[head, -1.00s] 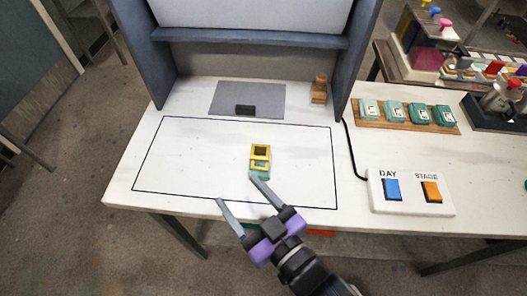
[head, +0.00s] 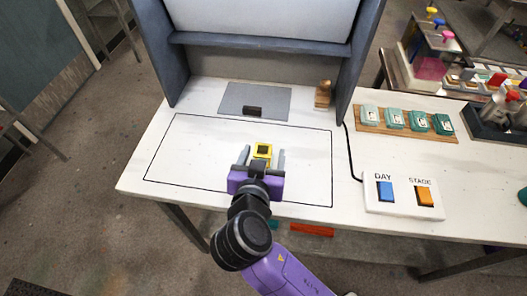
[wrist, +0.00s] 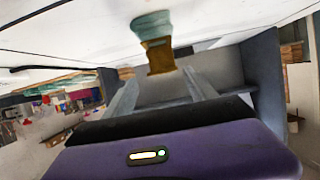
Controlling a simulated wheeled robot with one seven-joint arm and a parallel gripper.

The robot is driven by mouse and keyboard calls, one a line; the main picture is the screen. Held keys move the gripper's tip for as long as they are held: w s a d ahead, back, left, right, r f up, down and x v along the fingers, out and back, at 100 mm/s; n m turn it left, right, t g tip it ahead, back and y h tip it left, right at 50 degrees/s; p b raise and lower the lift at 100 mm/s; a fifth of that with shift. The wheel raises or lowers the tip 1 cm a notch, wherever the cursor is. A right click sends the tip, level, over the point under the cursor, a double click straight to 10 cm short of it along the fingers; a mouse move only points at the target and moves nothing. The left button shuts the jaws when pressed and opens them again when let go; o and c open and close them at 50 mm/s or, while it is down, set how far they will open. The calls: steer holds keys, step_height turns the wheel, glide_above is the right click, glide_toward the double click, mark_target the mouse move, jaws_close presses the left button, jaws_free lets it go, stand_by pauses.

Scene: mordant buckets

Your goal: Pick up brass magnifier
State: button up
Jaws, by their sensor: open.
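The brass magnifier (head: 262,149), a small yellow frame with a dark square opening, stands on the white table inside the black outlined rectangle. In the wrist view the brass magnifier (wrist: 160,58) shows with a teal piece (wrist: 150,25) at its base, between it and the table. My gripper (head: 262,158) is open, with one grey finger on either side of the magnifier in the head view. In the wrist view the magnifier appears just beyond the fingertips, between their lines. Whether the fingers touch it I cannot tell. The gripper's body hides the teal piece in the head view.
A grey mat (head: 255,100) with a dark block (head: 252,111) lies behind. A wooden stamp-like piece (head: 323,94) stands near the booth's right wall. A control box (head: 405,212) with blue and orange buttons and a wooden rack (head: 407,133) of teal pieces are at right.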

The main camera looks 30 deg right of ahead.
mark_target(263, 147)
steer(key=shift+a+p+x, duration=0.15)
steer(key=shift+p+x, duration=0.35)
steer(key=shift+x, duration=1.2)
steer(key=shift+a+p+x, duration=0.15)
steer(key=shift+p+x, duration=0.3)
steer(key=shift+x, duration=1.3)
steer(key=shift+w+f, duration=0.1)
steer(key=shift+f, duration=0.05)
steer(key=c, duration=1.4)
jaws_close()
